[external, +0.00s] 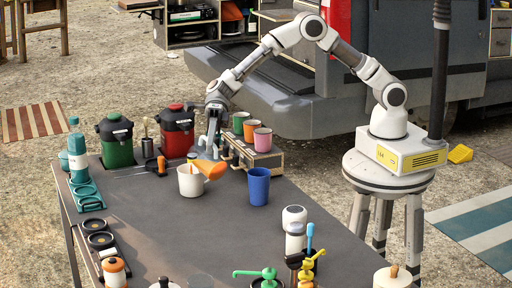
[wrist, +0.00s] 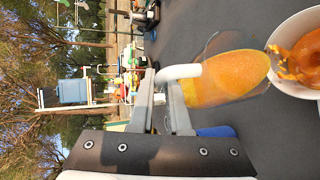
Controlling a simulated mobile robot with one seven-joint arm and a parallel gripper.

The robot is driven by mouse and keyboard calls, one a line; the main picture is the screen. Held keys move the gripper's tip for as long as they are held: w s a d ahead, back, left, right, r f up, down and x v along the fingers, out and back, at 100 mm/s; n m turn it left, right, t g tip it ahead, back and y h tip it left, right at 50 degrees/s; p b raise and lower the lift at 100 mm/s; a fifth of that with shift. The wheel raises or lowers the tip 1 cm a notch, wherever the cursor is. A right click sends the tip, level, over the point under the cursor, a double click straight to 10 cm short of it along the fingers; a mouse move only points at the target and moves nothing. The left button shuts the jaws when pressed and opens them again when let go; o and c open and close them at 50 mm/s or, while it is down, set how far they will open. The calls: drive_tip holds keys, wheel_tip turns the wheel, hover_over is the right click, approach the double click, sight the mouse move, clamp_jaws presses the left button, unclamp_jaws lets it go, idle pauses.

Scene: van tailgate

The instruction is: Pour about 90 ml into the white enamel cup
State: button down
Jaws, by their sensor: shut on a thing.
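The white enamel cup (external: 191,182) stands upright on the dark table; its rim shows at the right edge of the wrist view (wrist: 276,83). My gripper (external: 214,124) is shut on the pale handle of a clear jug (external: 209,167) holding orange liquid. The jug (wrist: 232,72) is tilted with its mouth at the cup. Orange liquid runs from the lip into the cup, and orange liquid shows inside the cup in the wrist view. The exact level in the cup cannot be read.
A blue cup (external: 259,188) stands right of the white cup. Green, terracotta and pink cups sit on a wooden box (external: 262,162) behind. Green (external: 117,142) and red (external: 177,132) dispensers stand at the back left. Pump bottles crowd the front; the table's middle is clear.

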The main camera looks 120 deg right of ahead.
sight(222, 161)
drive_tip(key=shift+s+a+f+h+p, duration=0.1)
drive_tip(key=shift+a+h+p, duration=0.2)
drive_tip(key=shift+p, duration=0.7)
drive_tip(key=shift+f, duration=0.25)
drive_tip(key=shift+s+a+f+n+h+p, duration=0.1)
drive_tip(key=shift+a+f+n+h+p, duration=0.25)
drive_tip(key=shift+a+n+h, duration=0.2)
drive_tip(key=shift+s+a+f+n+h, duration=0.15)
drive_tip(key=shift+a+f+n+h, duration=0.2)
drive_tip(key=shift+a+f+h, duration=0.3)
drive_tip(key=shift+s+a+f+n+t+h+b, duration=0.15)
drive_tip(key=shift+a+f+n+h+b, duration=0.15)
drive_tip(key=shift+f+h, duration=0.35)
drive_tip(key=shift+a+f+n+t+h+b, duration=0.15)
drive_tip(key=shift+a+f+n+h+b, duration=0.2)
drive_tip(key=shift+f, duration=0.45)
drive_tip(key=a+f+h+b, duration=0.1)
drive_tip(key=s+a+f+n+h+b, duration=0.1)
drive_tip(key=a+f+b, duration=0.1)
drive_tip(key=shift+s+a+n+t+h, duration=0.2)
drive_tip(key=shift+a+n+t+h, duration=0.1)
drive_tip(key=shift+t+h, duration=0.1)
drive_tip(key=shift+s+a+f+n+h+b, duration=0.25)
drive_tip(key=shift+s+a+f+h+b, duration=0.05)
drive_tip(key=shift+a+f+h+b, duration=0.45)
drive_tip(key=shift+s+a+n+t+h, duration=0.2)
drive_tip(key=shift+a+n+t+h, duration=0.3)
drive_tip(key=shift+h, duration=0.35)
